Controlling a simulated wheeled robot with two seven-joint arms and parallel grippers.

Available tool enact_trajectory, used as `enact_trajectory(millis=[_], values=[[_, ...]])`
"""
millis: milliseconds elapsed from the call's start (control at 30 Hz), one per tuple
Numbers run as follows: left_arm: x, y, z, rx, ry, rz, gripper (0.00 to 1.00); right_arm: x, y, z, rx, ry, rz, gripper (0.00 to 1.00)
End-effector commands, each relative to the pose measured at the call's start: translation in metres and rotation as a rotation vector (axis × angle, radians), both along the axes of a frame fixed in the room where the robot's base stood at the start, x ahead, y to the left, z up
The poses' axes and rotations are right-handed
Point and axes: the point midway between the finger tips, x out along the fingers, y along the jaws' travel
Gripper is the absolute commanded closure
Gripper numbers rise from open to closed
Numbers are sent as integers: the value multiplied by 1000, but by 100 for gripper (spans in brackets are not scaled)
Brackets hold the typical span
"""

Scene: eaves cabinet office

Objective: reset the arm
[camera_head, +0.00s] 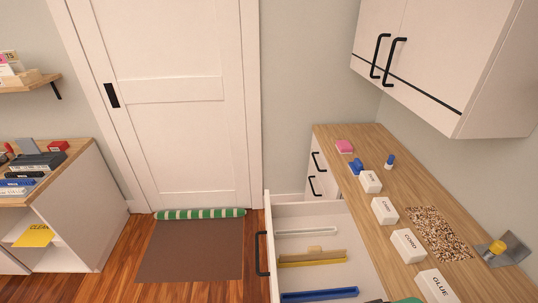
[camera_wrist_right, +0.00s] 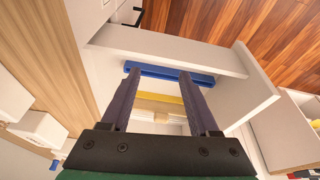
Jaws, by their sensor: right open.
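My right gripper (camera_wrist_right: 158,74) shows in the right wrist view with its two dark fingers spread apart and nothing between them. It points toward the open drawer (camera_wrist_right: 262,108), with a blue bar-shaped item (camera_wrist_right: 165,72) beyond the fingertips. In the head view only a sliver of green and dark at the bottom edge shows of my right arm. The left gripper is in neither view.
The white drawer (camera_head: 274,270) stands pulled out, holding a blue bar (camera_head: 320,294), a yellow-and-wood item (camera_head: 312,258) and a white bar (camera_head: 305,232). White labelled boxes (camera_head: 408,245) line the wooden counter (camera_head: 455,268). Wall cabinets (camera_head: 430,50) hang above. The brown mat (camera_head: 190,250) is clear.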

Motion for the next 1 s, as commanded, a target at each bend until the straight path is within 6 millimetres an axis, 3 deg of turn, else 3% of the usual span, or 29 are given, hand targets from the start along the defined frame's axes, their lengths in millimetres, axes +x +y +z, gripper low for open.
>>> enact_trajectory(millis=[200, 367, 467, 500, 633, 700, 800, 1000], values=[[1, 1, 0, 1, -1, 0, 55, 1, 2, -78, -2, 38, 10, 39], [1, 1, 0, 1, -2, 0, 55, -13, 1, -149, -3, 73, 18, 39], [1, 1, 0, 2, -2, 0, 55, -40, -3, -208, -8, 105, 24, 39], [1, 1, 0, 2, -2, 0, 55, -56, -5, -234, -9, 121, 27, 39], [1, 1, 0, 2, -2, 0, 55, -121, -16, -299, -16, 164, 38, 39], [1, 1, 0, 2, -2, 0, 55, -153, -22, -319, -18, 180, 43, 39], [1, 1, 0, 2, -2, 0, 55, -185, -28, -333, -21, 194, 48, 39], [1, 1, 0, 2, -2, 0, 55, -197, -31, -337, -20, 197, 49, 39]])
